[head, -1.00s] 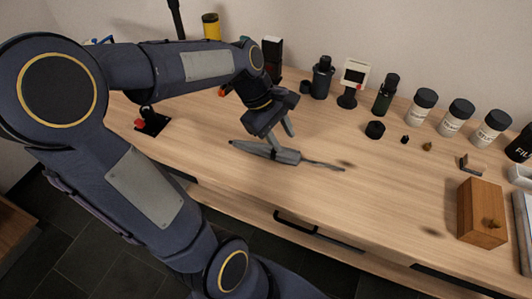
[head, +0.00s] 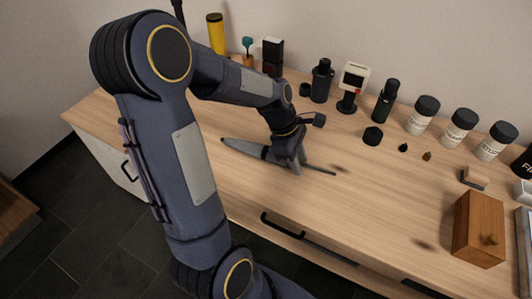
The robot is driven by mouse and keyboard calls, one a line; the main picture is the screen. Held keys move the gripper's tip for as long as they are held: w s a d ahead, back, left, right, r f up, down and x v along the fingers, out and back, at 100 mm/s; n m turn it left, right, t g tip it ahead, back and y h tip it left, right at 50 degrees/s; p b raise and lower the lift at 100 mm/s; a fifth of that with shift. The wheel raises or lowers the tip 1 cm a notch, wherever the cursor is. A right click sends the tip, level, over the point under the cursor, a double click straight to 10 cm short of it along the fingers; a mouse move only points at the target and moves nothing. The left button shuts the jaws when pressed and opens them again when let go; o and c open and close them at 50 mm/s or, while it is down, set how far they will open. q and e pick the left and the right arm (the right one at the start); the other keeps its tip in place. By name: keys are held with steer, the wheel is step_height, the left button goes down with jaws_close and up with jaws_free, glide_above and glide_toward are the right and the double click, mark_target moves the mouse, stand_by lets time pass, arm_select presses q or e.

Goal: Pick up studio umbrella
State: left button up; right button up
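The studio umbrella (head: 243,148) is a slim, folded grey shape lying on the wooden table in the head view. Its pointed end is at the left and its thin dark shaft (head: 320,170) runs to the right. My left gripper (head: 294,164) is down at the umbrella's middle, with its fingers at the right end of the grey body. The fingers and wrist hide part of the umbrella there. I cannot tell whether the fingers are closed on it. My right gripper is not in view.
Dark bottles (head: 321,80), a small white-faced device (head: 352,85) and white jars with black lids (head: 458,128) line the back. A wooden box (head: 479,229) stands at the right. The table (head: 360,215) is clear in front of the umbrella.

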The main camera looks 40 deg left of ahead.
arm_select(q)
jaws_close()
stand_by(0.3)
